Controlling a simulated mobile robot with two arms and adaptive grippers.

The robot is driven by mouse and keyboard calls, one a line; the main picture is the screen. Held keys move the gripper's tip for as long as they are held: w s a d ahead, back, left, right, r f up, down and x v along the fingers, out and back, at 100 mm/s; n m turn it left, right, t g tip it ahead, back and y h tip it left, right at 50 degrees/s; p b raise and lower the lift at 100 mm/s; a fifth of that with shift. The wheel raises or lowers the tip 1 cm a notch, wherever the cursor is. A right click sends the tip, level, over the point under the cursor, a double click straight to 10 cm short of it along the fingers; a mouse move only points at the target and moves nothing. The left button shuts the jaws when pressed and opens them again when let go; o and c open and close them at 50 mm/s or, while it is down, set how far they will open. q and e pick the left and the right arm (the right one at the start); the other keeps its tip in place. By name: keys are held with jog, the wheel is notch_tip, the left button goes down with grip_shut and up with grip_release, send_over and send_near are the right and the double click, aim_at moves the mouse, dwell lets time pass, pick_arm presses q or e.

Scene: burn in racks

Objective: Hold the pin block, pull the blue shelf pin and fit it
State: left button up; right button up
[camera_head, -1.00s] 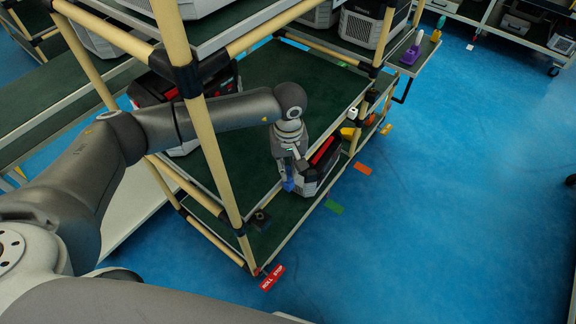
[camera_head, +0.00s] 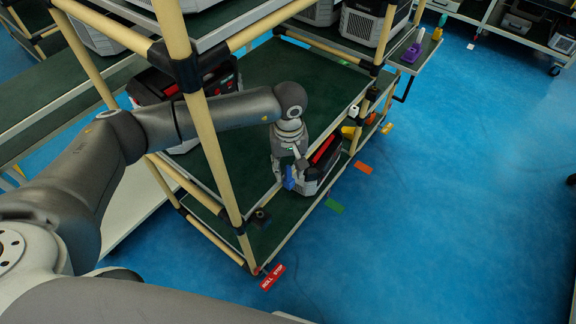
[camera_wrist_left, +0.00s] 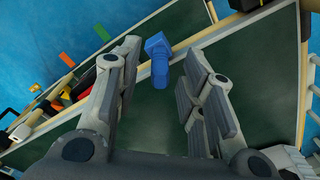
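The blue shelf pin (camera_head: 290,178) shows between the fingers of my left gripper (camera_head: 287,178), beside the rack's lower level in the head view. In the left wrist view the blue pin (camera_wrist_left: 159,62) has a wider head and a narrower shaft. The left gripper (camera_wrist_left: 165,65) is open there, with a finger on each side and gaps to the pin. I cannot tell what the pin rests in. A small dark block (camera_head: 261,218) sits at the lower shelf's near corner; I cannot tell whether it is the pin block. My right gripper is out of view.
A tan rack post (camera_head: 215,155) stands close to my left arm. A black and red device (camera_head: 322,165) is on the lower shelf beside the gripper. The green middle shelf (camera_head: 290,75) is largely bare. A red tag (camera_head: 272,277) is at the near corner. Blue floor at right is open.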

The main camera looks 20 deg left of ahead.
pick_arm(q)
jog(key=shift+r, duration=3.9)
